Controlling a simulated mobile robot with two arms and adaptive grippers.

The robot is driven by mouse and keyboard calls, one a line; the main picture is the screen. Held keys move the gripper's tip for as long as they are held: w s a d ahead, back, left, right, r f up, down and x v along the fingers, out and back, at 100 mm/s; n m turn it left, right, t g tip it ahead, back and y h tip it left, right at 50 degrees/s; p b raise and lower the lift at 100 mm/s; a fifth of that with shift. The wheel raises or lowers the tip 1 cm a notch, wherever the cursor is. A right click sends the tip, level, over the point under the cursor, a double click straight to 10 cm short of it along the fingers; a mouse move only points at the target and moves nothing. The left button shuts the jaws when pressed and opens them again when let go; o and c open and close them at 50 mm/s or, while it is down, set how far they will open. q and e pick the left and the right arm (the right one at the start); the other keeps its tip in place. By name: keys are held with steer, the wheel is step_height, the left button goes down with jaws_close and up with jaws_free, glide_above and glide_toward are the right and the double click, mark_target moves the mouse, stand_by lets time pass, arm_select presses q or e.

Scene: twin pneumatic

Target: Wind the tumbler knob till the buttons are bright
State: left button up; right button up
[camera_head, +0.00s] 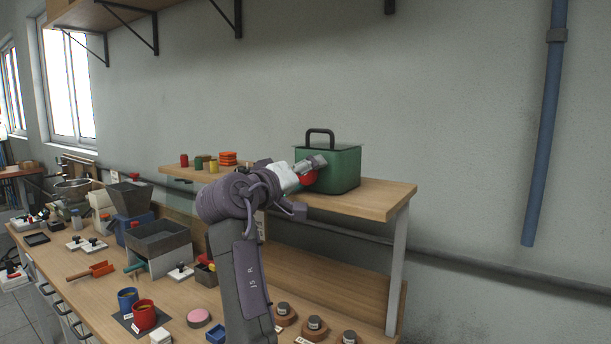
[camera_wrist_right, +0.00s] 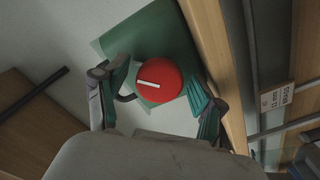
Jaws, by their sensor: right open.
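A green box (camera_head: 342,168) with a dark top handle (camera_head: 320,132) stands on the raised wooden shelf. A red round knob (camera_head: 308,179) is on its front, partly hidden by my right gripper (camera_head: 312,164). In the right wrist view the knob (camera_wrist_right: 166,70) shows face-on, with a white pointer line tilted slightly from horizontal. My right gripper (camera_wrist_right: 158,88) is open, one finger on either side of the knob; I cannot tell whether they touch it. The green box (camera_wrist_right: 160,35) lies behind the knob. No lit buttons can be made out. My left gripper is not in view.
Small coloured cans (camera_head: 199,163) and a stack of orange discs (camera_head: 228,158) sit on the shelf left of the box. The bench below holds a grey bin (camera_head: 158,240), red mug (camera_head: 145,316) and several round wooden-based pieces (camera_head: 314,327). The shelf's right end (camera_head: 393,203) is clear.

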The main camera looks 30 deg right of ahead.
steer(key=v, duration=0.7)
steer(key=shift+a, duration=0.2)
